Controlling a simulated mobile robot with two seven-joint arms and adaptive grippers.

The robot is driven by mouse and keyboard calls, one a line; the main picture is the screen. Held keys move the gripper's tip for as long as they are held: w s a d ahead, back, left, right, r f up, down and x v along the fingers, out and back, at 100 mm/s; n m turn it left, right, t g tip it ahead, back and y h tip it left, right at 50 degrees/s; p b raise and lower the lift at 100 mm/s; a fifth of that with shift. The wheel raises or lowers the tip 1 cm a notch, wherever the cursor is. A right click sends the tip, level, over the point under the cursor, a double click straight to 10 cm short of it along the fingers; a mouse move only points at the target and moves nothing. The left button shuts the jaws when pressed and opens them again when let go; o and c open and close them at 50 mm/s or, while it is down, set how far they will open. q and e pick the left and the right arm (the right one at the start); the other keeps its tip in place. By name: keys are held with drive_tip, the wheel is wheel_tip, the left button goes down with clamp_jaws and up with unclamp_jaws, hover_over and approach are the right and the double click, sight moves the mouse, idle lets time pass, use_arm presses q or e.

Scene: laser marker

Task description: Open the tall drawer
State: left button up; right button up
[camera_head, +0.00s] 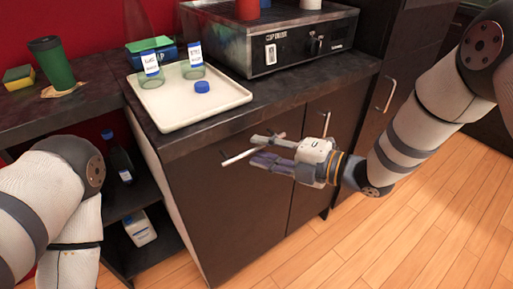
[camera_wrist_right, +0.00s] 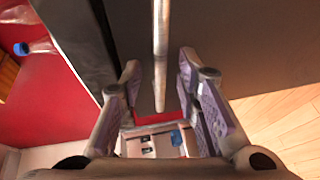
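The dark front of the drawer (camera_head: 225,205) below the counter is closed flush, as far as I can see. Its pale bar handle (camera_head: 239,158) sticks out near the top. My right gripper (camera_head: 262,146) is at this handle, with its fingers pointing left. In the right wrist view, the bar handle (camera_wrist_right: 160,55) runs between the two spread fingers of the right gripper (camera_wrist_right: 158,88), with gaps on both sides. The fingers are open and not closed on the bar. My left arm shows at the left, but its gripper is out of view.
A narrower front with a handle (camera_head: 326,123) stands to the right, then a tall dark panel with another handle (camera_head: 390,95). A white tray (camera_head: 180,115) with jars is on the counter. Open shelves with bottles are at left. The wooden floor (camera_head: 400,230) in front is clear.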

drive_tip(key=shift+x, duration=1.2)
clamp_jaws()
drive_tip(key=shift+d, duration=0.1)
